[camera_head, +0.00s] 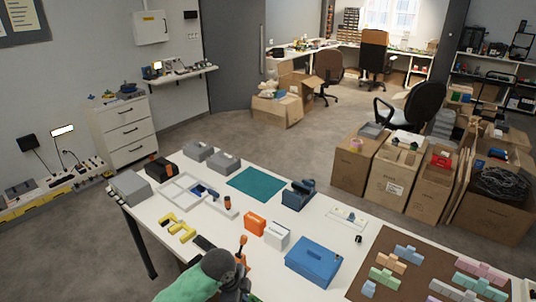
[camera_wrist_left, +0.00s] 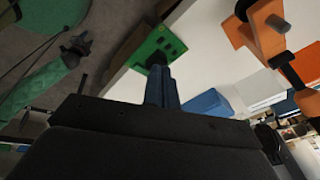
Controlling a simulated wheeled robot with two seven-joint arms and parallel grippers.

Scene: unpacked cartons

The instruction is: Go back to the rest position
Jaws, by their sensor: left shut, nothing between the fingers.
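My left arm comes in at the bottom of the head view, with a green link and a dark grey wrist. My left gripper (camera_head: 242,284) is low at the table's near edge, partly cut off by the frame. In the left wrist view its fingers (camera_wrist_left: 161,86) are together with nothing between them. A green link with a dark, gripper-like end (camera_wrist_left: 76,46) shows at the left of the wrist view over the floor. It looks like my right arm, and its jaws are too small to read.
The white table (camera_head: 205,228) holds an orange-and-black tool (camera_head: 241,246) close to my left gripper, a blue box (camera_head: 313,261), orange (camera_head: 255,223) and white (camera_head: 276,235) boxes, and yellow brackets (camera_head: 178,228). A brown mat (camera_head: 400,290) bears several pastel blocks. Cartons (camera_head: 357,160) stand beyond.

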